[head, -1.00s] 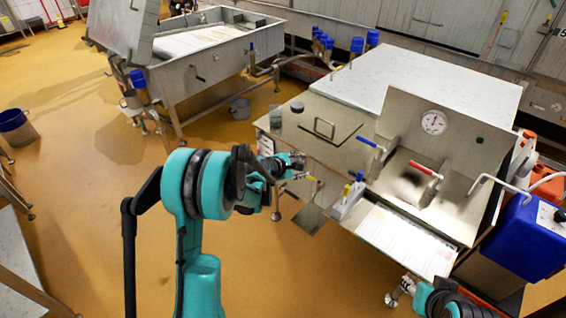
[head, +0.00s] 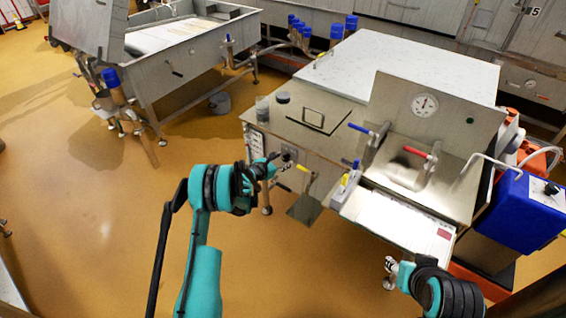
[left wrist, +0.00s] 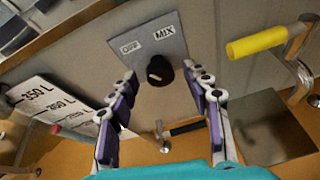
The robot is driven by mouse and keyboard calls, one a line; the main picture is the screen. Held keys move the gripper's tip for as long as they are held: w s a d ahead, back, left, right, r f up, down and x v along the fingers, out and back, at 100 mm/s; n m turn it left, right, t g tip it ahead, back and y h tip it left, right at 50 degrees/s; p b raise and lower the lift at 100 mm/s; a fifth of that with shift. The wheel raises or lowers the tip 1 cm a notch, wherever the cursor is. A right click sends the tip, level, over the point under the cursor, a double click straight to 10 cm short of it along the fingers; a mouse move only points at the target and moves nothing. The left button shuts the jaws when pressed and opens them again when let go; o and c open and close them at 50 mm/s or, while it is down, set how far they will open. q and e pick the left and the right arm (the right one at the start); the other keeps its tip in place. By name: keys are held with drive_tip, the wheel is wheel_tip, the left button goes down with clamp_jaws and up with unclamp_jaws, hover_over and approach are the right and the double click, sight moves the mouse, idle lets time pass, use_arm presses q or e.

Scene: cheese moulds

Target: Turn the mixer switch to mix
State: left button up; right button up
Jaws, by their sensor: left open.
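The mixer switch is a black knob (left wrist: 159,70) on a grey plate (left wrist: 170,42) in the left wrist view. The plate carries the labels OFF, at left, and MIX, at right. I cannot clearly tell which way the knob points. My left gripper (left wrist: 162,88) is open, its two purple-padded fingers on either side of the knob in the picture, with nothing between them that I can see gripped. In the head view my left gripper (head: 268,166) is close to the front panel of the steel unit. My right gripper (head: 391,268) hangs in front of the unit; its jaws are too small to read.
A yellow-handled lever (left wrist: 258,46) sticks out right of the switch. A volume scale (left wrist: 62,105) is at left. The steel unit (head: 340,140) bears red and blue valve handles. A blue box (head: 525,215) stands at right. Floor in front is clear.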

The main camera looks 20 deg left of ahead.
use_arm(q)
drive_tip(key=shift+w+d+f, duration=0.15)
drive_tip(key=shift+w, duration=0.3)
clamp_jaws()
drive_tip(key=shift+d, duration=0.1)
drive_tip(key=m+y, duration=0.1)
drive_tip(key=m, duration=0.1)
drive_tip(key=m+t+y, duration=0.1)
drive_tip(key=m, duration=0.1)
drive_tip(key=shift+s+d+y, duration=0.15)
drive_tip(key=shift+d+y, duration=0.05)
drive_tip(key=shift+y, duration=0.1)
drive_tip(key=m+t+y, duration=0.1)
drive_tip(key=m, duration=0.1)
drive_tip(key=m+t+y, duration=0.1)
drive_tip(key=m, duration=0.1)
drive_tip(key=shift+d+f, duration=0.1)
drive_tip(key=shift+f, duration=0.1)
drive_tip(key=shift+m, duration=0.3)
idle(0.4)
